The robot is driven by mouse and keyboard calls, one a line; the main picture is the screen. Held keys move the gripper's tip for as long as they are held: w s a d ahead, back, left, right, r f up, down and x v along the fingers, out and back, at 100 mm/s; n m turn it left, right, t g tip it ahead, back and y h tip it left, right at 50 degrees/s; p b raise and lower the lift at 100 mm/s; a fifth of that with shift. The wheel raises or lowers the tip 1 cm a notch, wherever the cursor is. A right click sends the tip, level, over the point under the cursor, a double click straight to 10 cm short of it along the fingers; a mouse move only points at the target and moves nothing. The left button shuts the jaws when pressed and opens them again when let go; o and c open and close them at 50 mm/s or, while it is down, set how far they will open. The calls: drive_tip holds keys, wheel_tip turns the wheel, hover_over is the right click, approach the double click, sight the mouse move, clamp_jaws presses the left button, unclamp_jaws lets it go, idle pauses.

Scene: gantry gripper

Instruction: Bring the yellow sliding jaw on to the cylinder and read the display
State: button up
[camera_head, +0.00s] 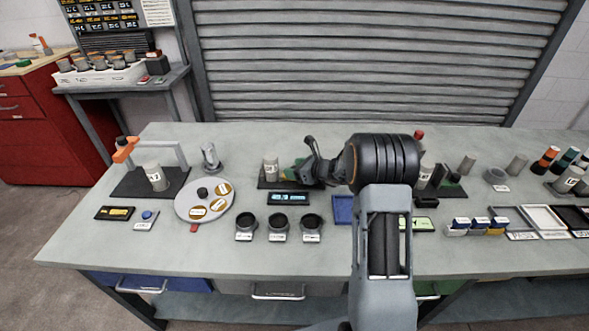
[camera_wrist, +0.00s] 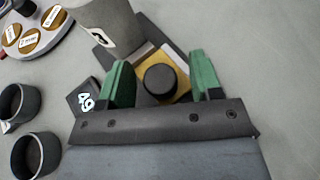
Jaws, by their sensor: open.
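The grey labelled cylinder (camera_head: 270,168) stands upright on a dark base at the table's middle; its lower part shows in the wrist view (camera_wrist: 108,28). The yellow sliding jaw (camera_wrist: 178,58) lies beside it, with a round black knob (camera_wrist: 160,78) on top. My gripper (camera_wrist: 162,80) is open, its green fingers on either side of the knob with gaps. I cannot tell whether the jaw touches the cylinder. The display (camera_head: 289,198) is lit blue in front, its digits too small to read surely; the wrist view shows part of it (camera_wrist: 84,99) with "49", the rest hidden.
A round turntable (camera_head: 205,207) with labelled discs is at the left. Several dark cups (camera_head: 278,226) stand in front of the display. A blue tray (camera_head: 343,209) lies just right of it. Other fixtures and small blocks (camera_head: 477,226) fill the right side.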

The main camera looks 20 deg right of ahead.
drive_tip(key=v, duration=1.3)
drive_tip(key=shift+s+d+r, duration=0.2)
drive_tip(key=shift+s+r, duration=0.05)
idle(0.7)
